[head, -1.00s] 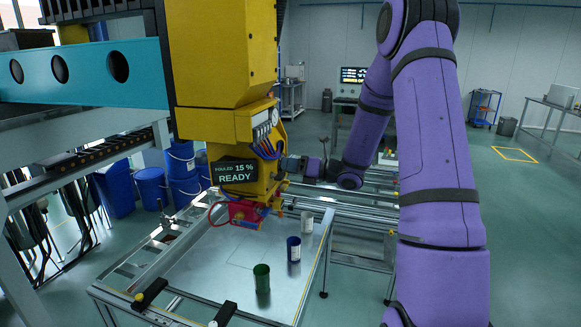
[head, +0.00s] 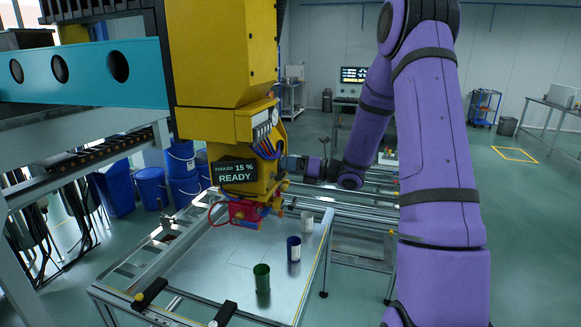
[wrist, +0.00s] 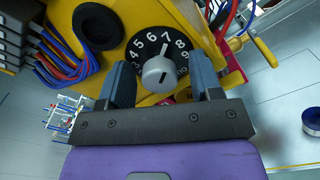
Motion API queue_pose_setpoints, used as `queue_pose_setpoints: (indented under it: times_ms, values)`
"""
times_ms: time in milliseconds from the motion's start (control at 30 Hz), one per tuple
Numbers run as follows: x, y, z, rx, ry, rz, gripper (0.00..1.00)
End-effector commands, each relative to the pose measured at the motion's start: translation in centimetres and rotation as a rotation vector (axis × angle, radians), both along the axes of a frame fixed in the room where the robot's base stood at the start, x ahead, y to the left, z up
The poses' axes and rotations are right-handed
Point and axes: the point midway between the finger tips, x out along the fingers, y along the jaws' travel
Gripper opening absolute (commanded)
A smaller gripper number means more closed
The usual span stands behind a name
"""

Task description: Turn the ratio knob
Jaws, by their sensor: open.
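The ratio knob (wrist: 158,75) is a grey round knob on a black numbered dial (wrist: 176,66) set in the yellow machine face. A white mark on the dial side points close to the 7. My gripper (wrist: 160,66) is open, with one dark finger on each side of the knob. I cannot tell whether either finger touches it. In the head view my gripper (head: 291,164) is at the right side of the yellow machine head (head: 228,60), and the knob is hidden there.
Red and blue hoses (wrist: 70,72) and a black round part (wrist: 97,25) are left of the dial.

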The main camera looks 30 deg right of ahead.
Motion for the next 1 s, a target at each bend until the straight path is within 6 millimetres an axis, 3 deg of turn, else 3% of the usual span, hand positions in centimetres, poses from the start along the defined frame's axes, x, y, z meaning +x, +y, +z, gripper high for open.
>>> queue_pose_setpoints:
  times_ms: [167, 600, 1000]
  values:
    - [-1.4, -1.2, 0.0, 0.0, 0.0, -0.004, 0.59]
    - [-7.3, -5.8, 0.0, 0.001, 0.001, -0.002, 0.59]
    - [-8.4, -6.6, 0.0, 0.001, 0.001, 0.0, 0.59]
